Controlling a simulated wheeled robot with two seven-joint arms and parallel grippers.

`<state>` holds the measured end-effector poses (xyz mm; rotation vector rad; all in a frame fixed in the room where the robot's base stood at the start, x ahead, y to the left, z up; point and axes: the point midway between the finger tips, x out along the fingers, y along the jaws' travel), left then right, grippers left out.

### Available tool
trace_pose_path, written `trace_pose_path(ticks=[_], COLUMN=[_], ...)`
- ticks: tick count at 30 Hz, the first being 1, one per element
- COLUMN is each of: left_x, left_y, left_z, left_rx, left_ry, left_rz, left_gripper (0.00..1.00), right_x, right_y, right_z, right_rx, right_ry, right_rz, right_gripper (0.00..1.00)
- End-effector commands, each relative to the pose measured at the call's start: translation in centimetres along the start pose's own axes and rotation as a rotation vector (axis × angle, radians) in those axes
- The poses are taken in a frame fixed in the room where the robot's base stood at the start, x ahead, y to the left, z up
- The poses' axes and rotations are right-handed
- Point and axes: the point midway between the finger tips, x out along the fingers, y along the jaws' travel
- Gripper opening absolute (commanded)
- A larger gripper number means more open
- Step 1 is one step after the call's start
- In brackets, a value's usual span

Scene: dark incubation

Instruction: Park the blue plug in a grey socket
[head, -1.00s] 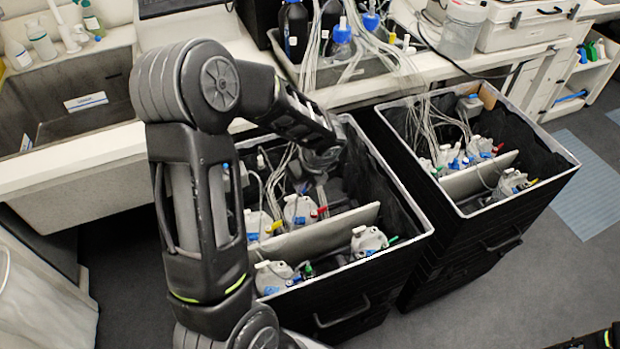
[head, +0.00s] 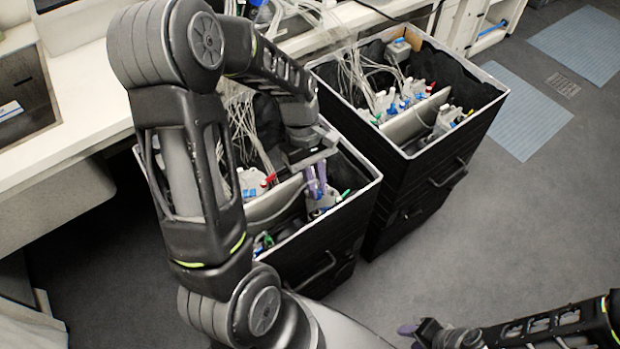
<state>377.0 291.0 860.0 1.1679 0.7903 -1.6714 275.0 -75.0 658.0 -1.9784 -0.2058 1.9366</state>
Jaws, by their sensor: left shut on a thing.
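My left gripper (head: 317,186) reaches down into the near black bin (head: 318,246), its purple fingers at a white-grey device (head: 328,199) in the front right part. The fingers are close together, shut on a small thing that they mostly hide. A bit of blue shows by the fingertips, which I take for the blue plug (head: 318,211). A green piece shows just right of it. I cannot make out a grey socket at this size. My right gripper (head: 408,331) is at the bottom edge, over the floor; its jaw opening is unclear.
A light divider (head: 276,203) crosses the near bin, with more devices and pale tubing behind it. A second black bin (head: 432,166) with similar devices stands to the right. A white bench (head: 75,143) runs along the left.

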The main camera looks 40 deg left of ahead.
Motion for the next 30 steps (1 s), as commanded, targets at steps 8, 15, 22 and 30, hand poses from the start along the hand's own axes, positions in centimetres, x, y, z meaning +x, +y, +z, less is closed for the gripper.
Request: trace_pose_path(ticks=[8, 15, 22, 30], left_x=[0.0, 0.2, 1.4, 4.1], left_y=[0.0, 0.0, 0.0, 0.0], left_z=[0.0, 0.0, -0.5, -1.5], left_rx=[-0.078, -0.075, -0.073, -0.073], left_ry=[0.001, 0.001, 0.001, 0.001], left_rz=[0.028, 0.027, 0.027, 0.026], left_gripper=[0.0, 0.0, 0.0, 0.0], right_x=[0.0, 0.1, 1.2, 3.6], right_y=[0.0, 0.1, 0.4, 1.2], right_z=[0.0, 0.0, -0.1, -0.3], right_rx=[0.0, 0.0, -0.002, -0.006], right_ry=[0.0, 0.0, 0.003, 0.007], right_rz=[0.0, 0.0, -0.003, -0.008], right_gripper=[0.36, 0.36, 0.36, 0.36])
